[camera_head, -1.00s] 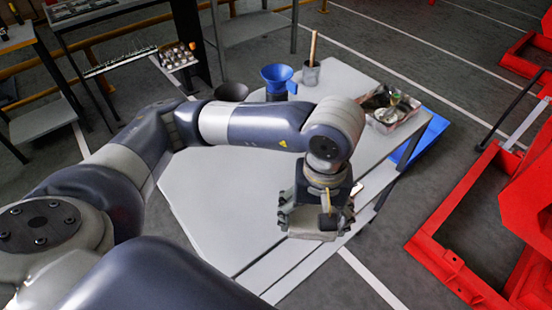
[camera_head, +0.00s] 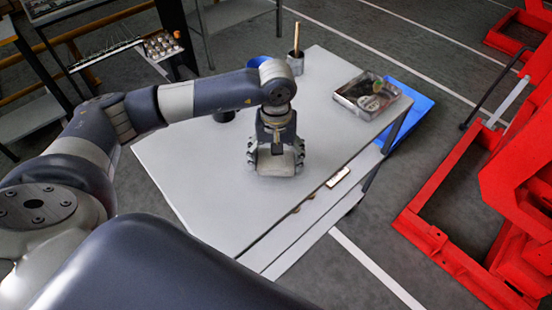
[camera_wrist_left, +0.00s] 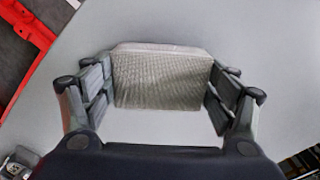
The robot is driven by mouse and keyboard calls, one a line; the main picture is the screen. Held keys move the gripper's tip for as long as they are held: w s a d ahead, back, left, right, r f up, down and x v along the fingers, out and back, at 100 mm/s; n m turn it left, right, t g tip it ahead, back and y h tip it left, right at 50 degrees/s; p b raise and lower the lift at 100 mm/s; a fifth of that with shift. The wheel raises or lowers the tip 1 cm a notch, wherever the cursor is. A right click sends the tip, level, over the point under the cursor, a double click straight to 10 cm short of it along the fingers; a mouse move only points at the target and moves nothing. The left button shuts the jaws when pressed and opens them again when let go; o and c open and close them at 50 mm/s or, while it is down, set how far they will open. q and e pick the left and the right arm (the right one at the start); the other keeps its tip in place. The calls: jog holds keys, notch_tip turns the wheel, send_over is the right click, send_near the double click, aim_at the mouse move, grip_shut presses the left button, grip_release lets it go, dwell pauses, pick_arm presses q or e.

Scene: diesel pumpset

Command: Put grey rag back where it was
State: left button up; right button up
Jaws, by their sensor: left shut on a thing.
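The grey rag (camera_head: 279,164) is a folded, block-like grey cloth held by my left gripper (camera_head: 275,160) over the white table top (camera_head: 200,165). In the left wrist view the rag (camera_wrist_left: 162,78) shows a woven face and spans the space between the two fingers of the left gripper (camera_wrist_left: 160,95), which are shut on its sides. I cannot tell whether the rag touches the table top. The table around it is bare. My right gripper is not in view.
A metal tray with parts (camera_head: 366,96) stands at the table's far right corner. A pot with a wooden stick (camera_head: 296,62) stands at the back. A blue funnel (camera_head: 258,62) and a dark cup (camera_head: 224,115) are partly hidden by my arm. Red machinery (camera_head: 450,230) stands at the right.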

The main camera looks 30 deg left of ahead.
aim_at(277, 160)
pick_arm(q)
jog(key=shift+f, duration=1.05)
jog(key=o, duration=0.9)
jog(key=shift+r, duration=0.1)
jog(key=shift+o, duration=0.2)
jog(key=shift+r, duration=0.15)
notch_tip(277, 160, up, 12)
jog(key=b, duration=0.2)
jog(key=shift+b, duration=0.3)
jog(key=shift+d, duration=0.1)
